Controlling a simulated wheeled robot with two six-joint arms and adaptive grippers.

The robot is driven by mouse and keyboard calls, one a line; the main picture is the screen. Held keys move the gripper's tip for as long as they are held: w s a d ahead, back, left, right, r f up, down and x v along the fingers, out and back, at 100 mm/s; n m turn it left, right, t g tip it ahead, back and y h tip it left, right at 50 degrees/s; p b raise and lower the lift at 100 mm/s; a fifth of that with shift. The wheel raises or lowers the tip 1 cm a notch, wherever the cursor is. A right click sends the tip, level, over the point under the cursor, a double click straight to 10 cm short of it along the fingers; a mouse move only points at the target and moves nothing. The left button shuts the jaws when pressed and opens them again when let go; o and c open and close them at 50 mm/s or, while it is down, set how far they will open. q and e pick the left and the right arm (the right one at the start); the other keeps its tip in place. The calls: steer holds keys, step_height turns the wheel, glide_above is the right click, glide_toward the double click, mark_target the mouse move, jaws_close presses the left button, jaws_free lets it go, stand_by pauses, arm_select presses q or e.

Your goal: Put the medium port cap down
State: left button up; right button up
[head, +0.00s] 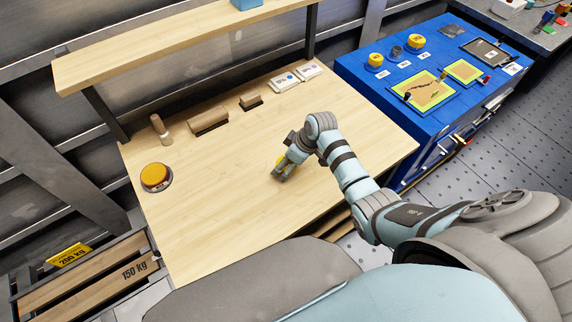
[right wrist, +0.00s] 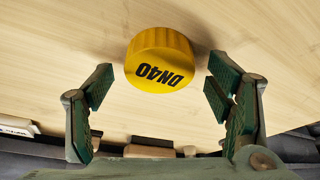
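A yellow round cap marked DN40 (right wrist: 160,62), which I take for the medium port cap, sits on the wooden bench top (head: 230,210). In the right wrist view it is between the two fingers, with a gap on each side. My right gripper (head: 283,173) is open around it, low over the middle of the bench. In the head view the gripper mostly hides the cap; only a bit of yellow shows. My left gripper is not in view.
An orange round cap (head: 155,175) sits in a grey ring at the bench's left. Wooden blocks (head: 207,120) and white packets (head: 285,82) line the back. Two yellow caps (head: 416,41) (head: 375,59) stand on the blue cabinet (head: 360,75). The bench's front left is clear.

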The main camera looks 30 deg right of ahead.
steer(key=c, duration=0.7)
steer(key=shift+c, duration=0.2)
